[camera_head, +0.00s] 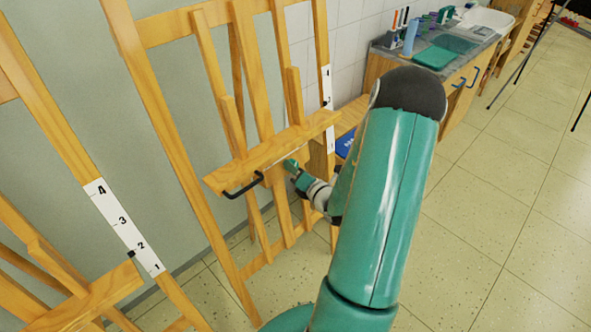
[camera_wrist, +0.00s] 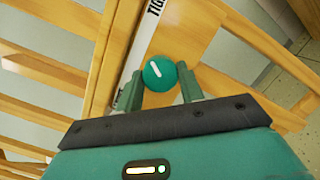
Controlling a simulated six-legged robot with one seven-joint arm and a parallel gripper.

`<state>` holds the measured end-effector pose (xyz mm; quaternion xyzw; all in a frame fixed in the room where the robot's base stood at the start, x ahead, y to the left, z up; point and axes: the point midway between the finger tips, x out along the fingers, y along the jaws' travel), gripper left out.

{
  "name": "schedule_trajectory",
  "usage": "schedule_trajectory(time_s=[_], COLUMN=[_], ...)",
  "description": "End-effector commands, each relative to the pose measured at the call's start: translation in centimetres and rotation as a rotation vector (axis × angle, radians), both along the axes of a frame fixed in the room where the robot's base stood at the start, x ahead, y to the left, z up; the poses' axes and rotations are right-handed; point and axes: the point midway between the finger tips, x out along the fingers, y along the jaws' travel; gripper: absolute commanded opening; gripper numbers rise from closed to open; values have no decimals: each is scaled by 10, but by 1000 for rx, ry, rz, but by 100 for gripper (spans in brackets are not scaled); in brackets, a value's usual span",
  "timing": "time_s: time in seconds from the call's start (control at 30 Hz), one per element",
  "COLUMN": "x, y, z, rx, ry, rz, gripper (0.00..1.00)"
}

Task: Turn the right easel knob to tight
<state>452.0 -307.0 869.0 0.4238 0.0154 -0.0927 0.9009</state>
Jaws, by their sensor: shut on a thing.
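The right easel (camera_head: 258,158) is a wooden frame with a cross ledge and a white number strip (camera_head: 326,88) on its right post. Its knob (camera_wrist: 160,73) is a round teal disc with a short white mark, seen face-on in the wrist view. The mark slants from upper left to lower right. My gripper (camera_wrist: 160,87) has one finger on each side of the knob and is shut on it. In the head view my gripper (camera_head: 291,168) is small, just below the ledge, and the knob cannot be told apart there.
A black bar handle (camera_head: 243,187) sticks out at the ledge's left end, close to my gripper. A second easel with a number strip (camera_head: 124,226) stands at lower left. A sink counter (camera_head: 440,58) is at the back right.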

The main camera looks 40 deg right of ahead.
Motion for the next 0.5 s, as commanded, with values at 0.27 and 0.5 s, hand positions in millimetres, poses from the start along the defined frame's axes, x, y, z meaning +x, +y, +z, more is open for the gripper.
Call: schedule_trajectory(time_s=[0.27,0.5], x=[-1,0], y=[-1,0], z=[2,2], rx=[221,343], ry=[6,9], rz=[-41,-62], gripper=[15,15])
